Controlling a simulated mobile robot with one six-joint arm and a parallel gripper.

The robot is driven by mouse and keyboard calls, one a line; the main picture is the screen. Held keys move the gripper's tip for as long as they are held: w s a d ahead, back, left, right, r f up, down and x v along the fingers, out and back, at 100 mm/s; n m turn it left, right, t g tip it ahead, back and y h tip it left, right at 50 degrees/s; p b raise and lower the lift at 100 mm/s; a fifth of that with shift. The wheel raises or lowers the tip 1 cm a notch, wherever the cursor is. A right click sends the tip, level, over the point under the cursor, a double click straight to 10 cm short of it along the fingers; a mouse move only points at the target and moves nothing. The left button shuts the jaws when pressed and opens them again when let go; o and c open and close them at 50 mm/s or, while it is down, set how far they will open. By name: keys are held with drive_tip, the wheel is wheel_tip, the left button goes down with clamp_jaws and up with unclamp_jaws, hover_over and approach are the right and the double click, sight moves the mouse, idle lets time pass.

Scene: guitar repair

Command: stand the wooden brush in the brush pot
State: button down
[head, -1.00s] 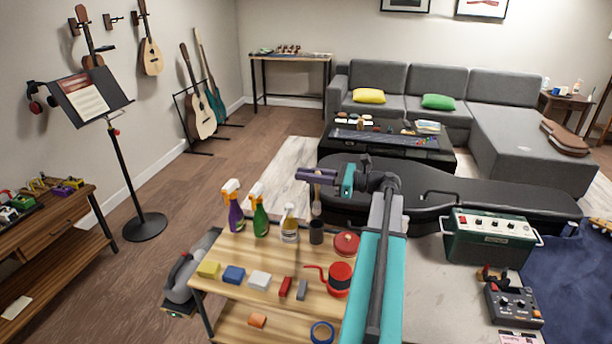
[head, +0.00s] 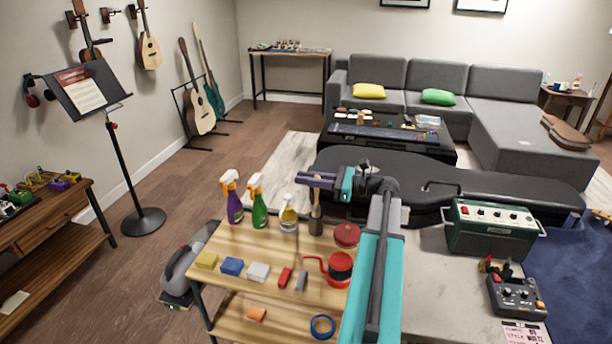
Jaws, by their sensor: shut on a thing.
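The wooden brush (head: 317,196) hangs upright, long and thin, from my gripper (head: 314,181), which is shut on its upper part. The dark cylindrical brush pot (head: 316,228) stands at the back of the wooden cart top, right of the spray bottles. The brush's lower end lines up with the pot's mouth and overlaps its rim in this view. I cannot tell whether the end is inside the pot or just above or behind it.
Coloured blocks (head: 232,266) lie in front. A black guitar case (head: 450,180) lies behind.

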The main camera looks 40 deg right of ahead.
drive_tip(key=shift+f, duration=1.8)
drive_tip(key=c, duration=1.6)
unclamp_jaws()
drive_tip(key=shift+s, duration=0.15)
drive_tip(key=b+v, duration=0.1)
drive_tip(key=v, duration=1.2)
drive_tip(key=shift+s+d+b, duration=0.15)
drive_tip(key=shift+s+b, duration=0.15)
drive_tip(key=shift+b, duration=0.1)
